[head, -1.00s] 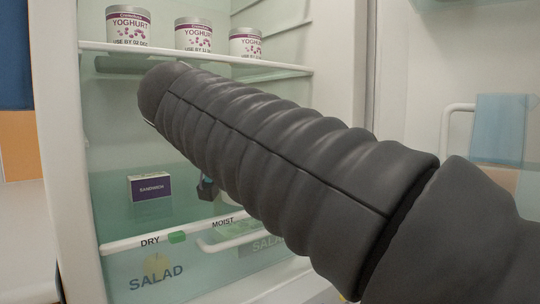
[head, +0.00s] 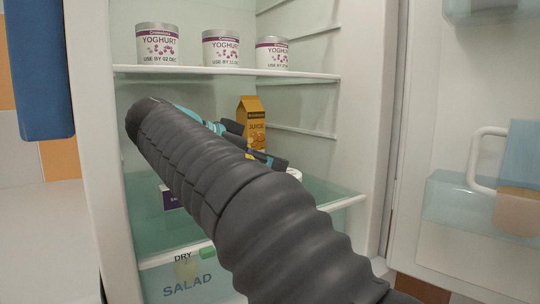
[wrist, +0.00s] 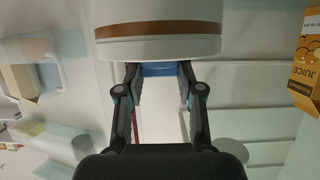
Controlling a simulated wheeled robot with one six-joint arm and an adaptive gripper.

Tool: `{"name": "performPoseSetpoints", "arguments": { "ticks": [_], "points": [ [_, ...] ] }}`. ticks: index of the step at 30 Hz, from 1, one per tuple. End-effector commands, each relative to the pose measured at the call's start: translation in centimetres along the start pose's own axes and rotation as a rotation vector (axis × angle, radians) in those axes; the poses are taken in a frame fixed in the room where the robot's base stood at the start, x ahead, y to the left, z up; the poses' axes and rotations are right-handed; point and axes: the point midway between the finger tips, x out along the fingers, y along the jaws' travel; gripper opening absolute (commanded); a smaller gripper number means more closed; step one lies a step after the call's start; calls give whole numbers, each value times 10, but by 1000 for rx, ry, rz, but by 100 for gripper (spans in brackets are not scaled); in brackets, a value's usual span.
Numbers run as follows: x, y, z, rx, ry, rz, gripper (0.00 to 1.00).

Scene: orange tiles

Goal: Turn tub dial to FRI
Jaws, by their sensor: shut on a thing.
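A white tub (wrist: 157,45) with a brown band fills the top middle of the wrist view. A blue part (wrist: 158,69), which looks like its dial, shows at the tub's near end. My gripper (wrist: 160,76) has its two fingers on either side of this blue part and is shut on it. No day letters can be read. In the head view my gripper (head: 262,150) is inside the fridge below the yoghurt shelf. A small piece of a white round thing (head: 294,173), likely the tub, shows beside the fingers; my arm hides the rest.
An orange juice carton (head: 251,122) stands just behind my gripper. Several yoghurt pots (head: 221,48) stand on the shelf (head: 225,72) above my arm. The salad drawer (head: 187,285) is below. The open fridge door (head: 455,130) is on the right.

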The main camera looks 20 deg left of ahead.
Motion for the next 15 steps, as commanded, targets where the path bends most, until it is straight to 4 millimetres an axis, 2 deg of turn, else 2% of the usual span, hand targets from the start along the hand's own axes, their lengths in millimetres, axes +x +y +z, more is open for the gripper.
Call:
{"name": "performPoseSetpoints", "arguments": {
  "ticks": [13, 14, 15],
  "points": [
    [2, -1, 3, 0, -3, 12, 2],
    [2, -1, 3, -1, -3, 12, 39],
    [2, -1, 3, -1, -3, 12, 49]
  ]
}}
